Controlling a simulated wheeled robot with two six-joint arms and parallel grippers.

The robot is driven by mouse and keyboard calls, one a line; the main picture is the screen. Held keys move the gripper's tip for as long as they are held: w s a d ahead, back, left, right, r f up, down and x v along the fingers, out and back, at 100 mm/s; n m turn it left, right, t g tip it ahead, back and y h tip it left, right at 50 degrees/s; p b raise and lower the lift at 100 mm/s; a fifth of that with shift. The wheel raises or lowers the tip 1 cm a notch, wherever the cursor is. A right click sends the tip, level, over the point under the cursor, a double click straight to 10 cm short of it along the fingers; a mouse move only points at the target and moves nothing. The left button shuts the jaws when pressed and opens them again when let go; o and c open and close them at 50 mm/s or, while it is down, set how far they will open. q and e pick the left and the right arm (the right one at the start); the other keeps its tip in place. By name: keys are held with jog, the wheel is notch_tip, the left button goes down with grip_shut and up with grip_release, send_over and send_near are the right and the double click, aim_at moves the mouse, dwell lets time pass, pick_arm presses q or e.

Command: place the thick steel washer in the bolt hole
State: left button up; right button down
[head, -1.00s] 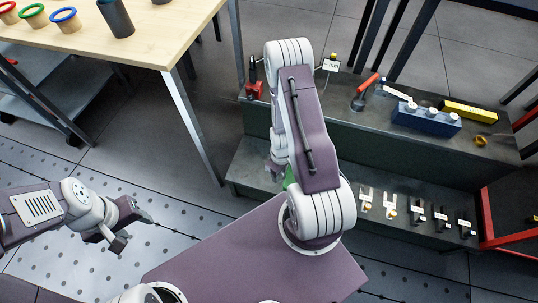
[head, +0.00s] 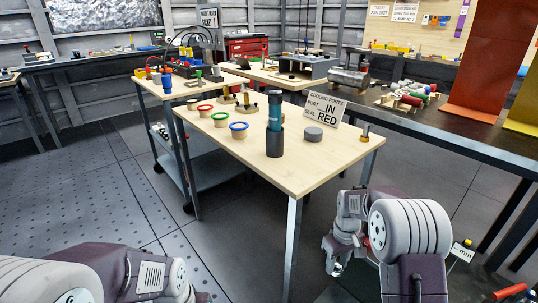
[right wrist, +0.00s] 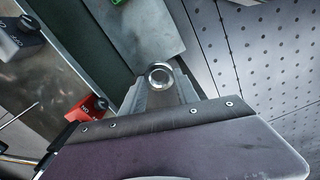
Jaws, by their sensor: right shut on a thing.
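My right gripper (head: 335,262) hangs at the lower right of the head view, beside the front right of the wooden table. In the right wrist view the right gripper (right wrist: 160,88) is shut on a shiny round steel ring, the thick steel washer (right wrist: 149,78), held at the fingertips. Its dark centre shows towards the camera. I cannot pick out the bolt hole in either view.
A dark bench (head: 450,133) stands at the right. A red block (right wrist: 88,108) shows in the wrist view.

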jog(key=s+a+r+m, duration=0.2)
jog(key=s+r+m, duration=0.35)
jog(key=s, duration=0.25)
notch_tip(320, 180, up, 27)
jog(key=s+p, duration=0.2)
jog(key=p, duration=3.1)
jog(key=shift+f+n+p, duration=0.15)
jog(key=shift+n+p, duration=0.15)
jog(key=shift+n, duration=0.05)
